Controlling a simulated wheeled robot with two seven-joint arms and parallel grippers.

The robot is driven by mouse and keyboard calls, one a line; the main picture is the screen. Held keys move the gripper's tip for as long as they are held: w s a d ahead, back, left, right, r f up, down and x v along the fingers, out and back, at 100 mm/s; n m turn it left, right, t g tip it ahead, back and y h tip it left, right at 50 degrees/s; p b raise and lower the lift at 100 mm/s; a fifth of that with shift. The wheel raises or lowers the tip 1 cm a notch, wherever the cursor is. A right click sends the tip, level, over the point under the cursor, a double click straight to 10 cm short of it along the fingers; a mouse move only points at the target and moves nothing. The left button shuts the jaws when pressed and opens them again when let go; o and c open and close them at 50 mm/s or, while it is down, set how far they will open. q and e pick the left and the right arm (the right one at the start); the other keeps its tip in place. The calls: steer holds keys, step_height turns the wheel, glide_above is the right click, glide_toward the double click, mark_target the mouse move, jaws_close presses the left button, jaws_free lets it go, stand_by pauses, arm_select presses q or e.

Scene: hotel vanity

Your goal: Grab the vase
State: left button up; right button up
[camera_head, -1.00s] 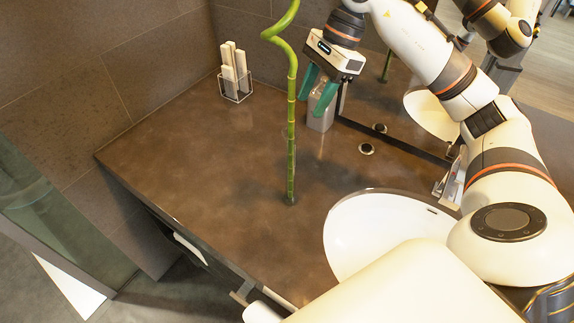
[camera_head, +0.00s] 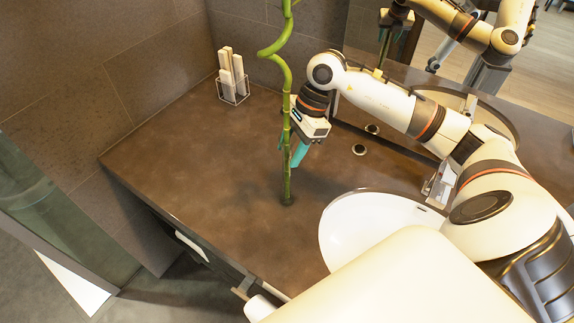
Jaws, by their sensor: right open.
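A tall green bamboo stalk (camera_head: 287,182) with a curled top stands upright on the brown counter. Its vase seems to be clear glass around the lower stalk, and its outline is hardly visible. My right gripper (camera_head: 292,156) points down with teal fingers open, close to the stalk at about mid-height. The stalk passes in front of part of the gripper. I cannot tell whether the fingers lie around the stalk or just behind it, and no contact shows. My left gripper is not in view.
A wire holder (camera_head: 233,88) with white packets stands at the back left. A white sink (camera_head: 375,222) is at the right, with a faucet (camera_head: 438,185) behind it. A mirror lines the back wall. The counter left of the stalk is clear.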

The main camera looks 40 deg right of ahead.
jaws_close()
steer(key=shift+w+r, duration=0.1)
stand_by(0.3)
